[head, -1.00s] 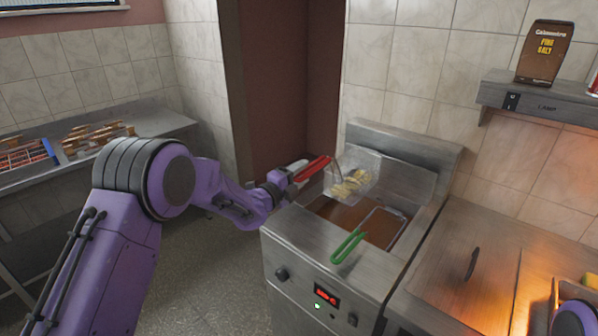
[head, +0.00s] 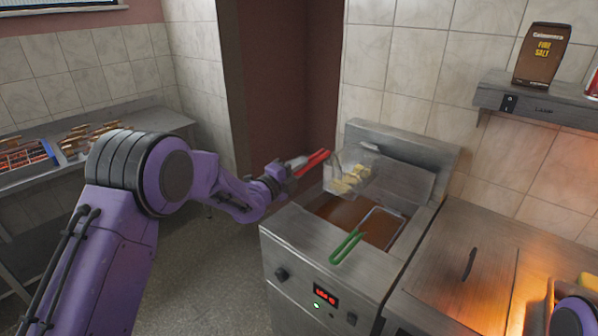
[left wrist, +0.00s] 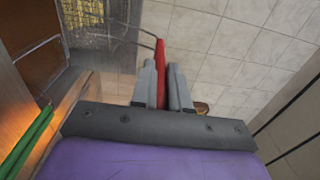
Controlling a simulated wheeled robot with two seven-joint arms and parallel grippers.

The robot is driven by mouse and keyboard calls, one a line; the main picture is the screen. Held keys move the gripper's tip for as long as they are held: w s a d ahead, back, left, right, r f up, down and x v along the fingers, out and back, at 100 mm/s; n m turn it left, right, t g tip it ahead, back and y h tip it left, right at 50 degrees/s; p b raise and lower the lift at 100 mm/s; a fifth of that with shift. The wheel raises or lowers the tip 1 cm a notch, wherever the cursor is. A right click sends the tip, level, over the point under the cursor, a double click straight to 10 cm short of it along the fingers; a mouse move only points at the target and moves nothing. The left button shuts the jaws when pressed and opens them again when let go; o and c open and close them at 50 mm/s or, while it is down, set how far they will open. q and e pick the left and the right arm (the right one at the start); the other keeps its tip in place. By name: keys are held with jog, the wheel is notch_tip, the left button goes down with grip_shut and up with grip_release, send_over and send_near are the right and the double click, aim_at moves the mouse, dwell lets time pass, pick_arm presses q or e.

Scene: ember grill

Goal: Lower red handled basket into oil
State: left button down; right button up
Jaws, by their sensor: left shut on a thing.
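The red handled basket (head: 338,183), a wire mesh basket with yellow pieces (head: 352,175) in it, hangs in the air over the back left of the fryer. Its red handle (head: 313,162) points left toward my arm. My left gripper (head: 298,163) is shut on that handle. In the left wrist view the red handle (left wrist: 161,55) stands between the two grey fingers of my left gripper (left wrist: 161,88). The brown oil (head: 345,212) lies in the open fryer vat below, apart from the basket. My right gripper is not visible.
A second basket with a green handle (head: 346,247) sits in the right side of the vat. The fryer's front panel (head: 300,275) has a red display. A hot grill glows at the right. A shelf (head: 540,110) holds a brown salt bag (head: 541,55).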

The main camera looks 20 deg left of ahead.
pick_arm(q)
notch_tip(320, 180, up, 2)
jog(key=shift+r+p, duration=0.15)
jog(key=shift+p, duration=0.2)
jog(key=shift+s+a+b, duration=0.25)
jog(key=shift+s+b, duration=0.1)
jog(key=shift+s, duration=0.25)
jog(key=shift+b+v, duration=0.45)
jog(key=shift+v, duration=1.35)
